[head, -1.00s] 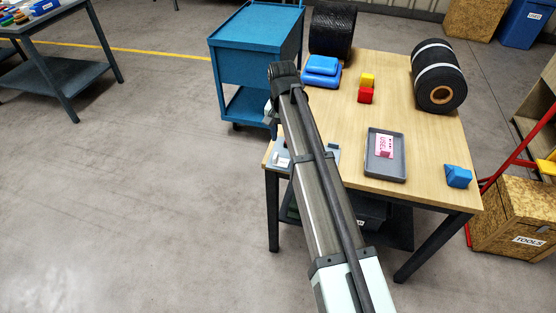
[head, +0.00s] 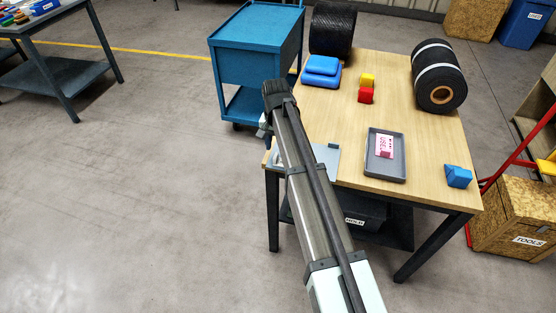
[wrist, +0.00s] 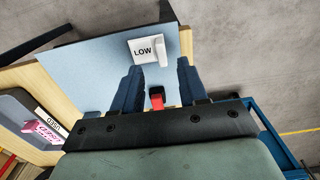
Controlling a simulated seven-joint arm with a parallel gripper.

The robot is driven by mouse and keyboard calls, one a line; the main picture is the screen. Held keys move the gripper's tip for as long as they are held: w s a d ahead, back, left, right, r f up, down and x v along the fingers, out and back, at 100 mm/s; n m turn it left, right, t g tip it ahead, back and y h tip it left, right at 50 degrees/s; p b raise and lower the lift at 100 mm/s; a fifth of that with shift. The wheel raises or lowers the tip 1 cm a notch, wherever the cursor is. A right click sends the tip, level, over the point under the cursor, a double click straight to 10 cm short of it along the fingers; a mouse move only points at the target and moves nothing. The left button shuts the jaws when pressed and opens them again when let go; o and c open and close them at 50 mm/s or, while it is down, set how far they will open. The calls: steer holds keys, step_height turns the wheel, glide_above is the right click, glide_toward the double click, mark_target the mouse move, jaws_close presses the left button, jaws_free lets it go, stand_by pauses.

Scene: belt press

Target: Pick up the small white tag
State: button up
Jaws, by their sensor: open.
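The small white tag (wrist: 144,49), marked LOW with a raised white edge on its right, lies on a light blue-grey plate (wrist: 90,75) in the wrist view. My gripper (wrist: 158,84) is open, its two dark blue fingers apart and empty. The tag is beyond the fingertips, apart from them, slightly left of the middle of the gap. In the head view my arm hides the tag; part of the plate (head: 328,158) shows at the table's near left corner. My fingertips are hidden there too.
A small red and black piece (wrist: 157,97) shows between the fingers. A grey tray (head: 386,177) with a pink-and-white card lies to the right. A blue trolley (head: 255,45) stands beyond the table (head: 400,110).

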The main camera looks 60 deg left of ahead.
mark_target(276, 155)
steer(key=shift+s+f, duration=0.2)
steer(key=shift+f, duration=2.35)
jaws_close()
